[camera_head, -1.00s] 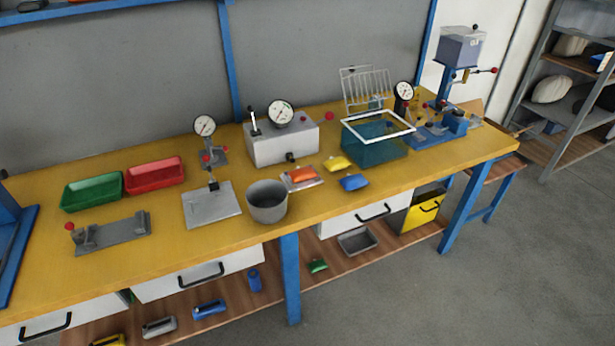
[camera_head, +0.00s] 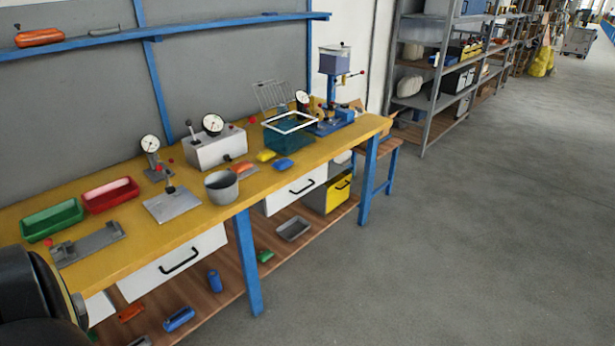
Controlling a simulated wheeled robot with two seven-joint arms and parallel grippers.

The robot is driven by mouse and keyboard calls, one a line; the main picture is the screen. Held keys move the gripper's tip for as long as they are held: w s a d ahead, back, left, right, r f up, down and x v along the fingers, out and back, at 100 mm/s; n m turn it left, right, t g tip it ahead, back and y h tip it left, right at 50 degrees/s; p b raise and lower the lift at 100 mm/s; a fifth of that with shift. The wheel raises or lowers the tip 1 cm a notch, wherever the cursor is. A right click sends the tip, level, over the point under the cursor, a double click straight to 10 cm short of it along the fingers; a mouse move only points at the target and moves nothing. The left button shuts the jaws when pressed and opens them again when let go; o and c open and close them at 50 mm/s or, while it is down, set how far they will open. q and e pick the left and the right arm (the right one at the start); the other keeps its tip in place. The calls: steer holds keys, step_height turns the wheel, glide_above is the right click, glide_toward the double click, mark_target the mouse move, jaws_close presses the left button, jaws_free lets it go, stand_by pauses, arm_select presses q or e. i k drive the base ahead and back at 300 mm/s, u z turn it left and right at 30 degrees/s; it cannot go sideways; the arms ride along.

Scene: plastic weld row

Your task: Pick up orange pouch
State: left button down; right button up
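The orange pouch (camera_head: 246,169) lies on the yellow workbench (camera_head: 325,152), just behind and right of a grey pot (camera_head: 221,187) that hides part of it. A yellow pouch (camera_head: 266,155) and a blue pouch (camera_head: 283,164) lie close to its right. A dark rounded part of my own body shows at the lower left edge. Neither gripper is in view.
A teal bin (camera_head: 289,139) stands behind the pouches. Open grey floor (camera_head: 440,250) spreads right of the bench.

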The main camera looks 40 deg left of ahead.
mark_target(240, 167)
steer(key=z, duration=0.05)
steer(key=i, duration=0.6)
steer(key=u, duration=0.85)
steer(key=i, duration=1.7)
steer(key=u, duration=1.95)
steer(key=i, duration=0.6)
steer(key=u, duration=0.6)
